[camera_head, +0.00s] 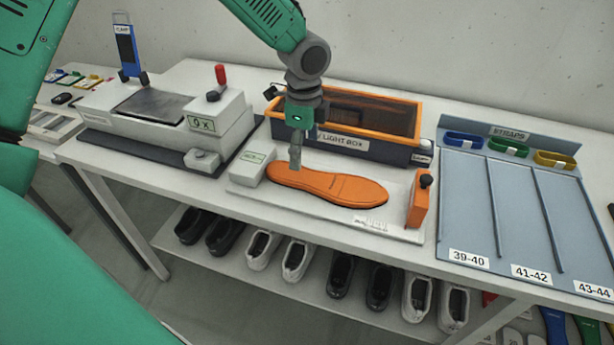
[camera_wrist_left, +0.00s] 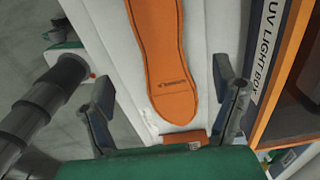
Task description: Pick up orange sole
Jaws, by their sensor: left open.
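The orange sole (camera_head: 335,187) lies flat on a white board (camera_head: 252,190) on the bench. In the left wrist view the sole (camera_wrist_left: 160,60) runs lengthwise between the two fingers. My left gripper (camera_head: 296,162) points down over the left part of the sole, and its fingertips overlap the sole in the head view. In the left wrist view my left gripper (camera_wrist_left: 164,75) is open, one finger to each side of the sole, holding nothing. I cannot tell whether the fingertips touch the board.
An orange-rimmed UV light box (camera_head: 395,150) stands right behind the board. An orange block with a black knob (camera_head: 418,203) stands at its right end. A grey press (camera_head: 165,115) is to the left and a straps rack (camera_head: 470,200) to the right. Shoes fill the shelf below.

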